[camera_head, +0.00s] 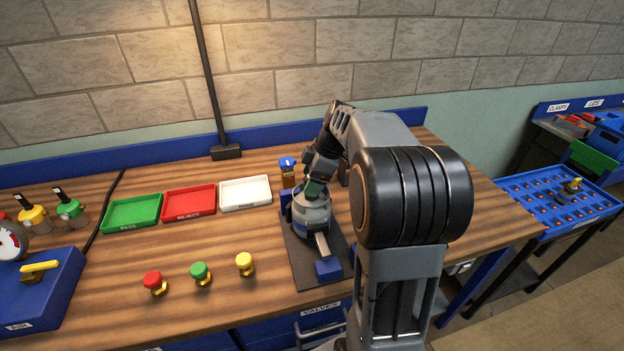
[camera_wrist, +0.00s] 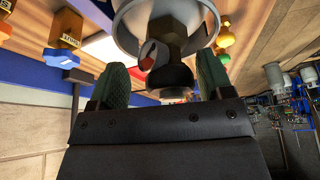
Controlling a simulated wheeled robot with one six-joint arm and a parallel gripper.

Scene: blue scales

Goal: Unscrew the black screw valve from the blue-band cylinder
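The grey cylinder (camera_head: 311,212) stands on a dark plate on the workbench, with a blue band around its lower body. In the wrist view its rounded grey top (camera_wrist: 205,22) fills the upper middle. The black screw valve (camera_wrist: 170,72) sticks out of that top and has a red-orange part on its side. In the head view my gripper (camera_head: 315,187) is at the cylinder's top and hides most of the valve. In the wrist view my gripper (camera_wrist: 162,84) has its green-padded fingers apart on either side of the valve, with visible gaps.
A clamp with a blue block (camera_head: 328,268) sits on the dark plate (camera_head: 292,252). A small blue-topped brass block (camera_head: 288,172) stands behind the cylinder. Green (camera_head: 131,212), red (camera_head: 189,202) and white (camera_head: 246,193) trays lie to the left. Red, green and yellow valves (camera_head: 244,264) stand in front.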

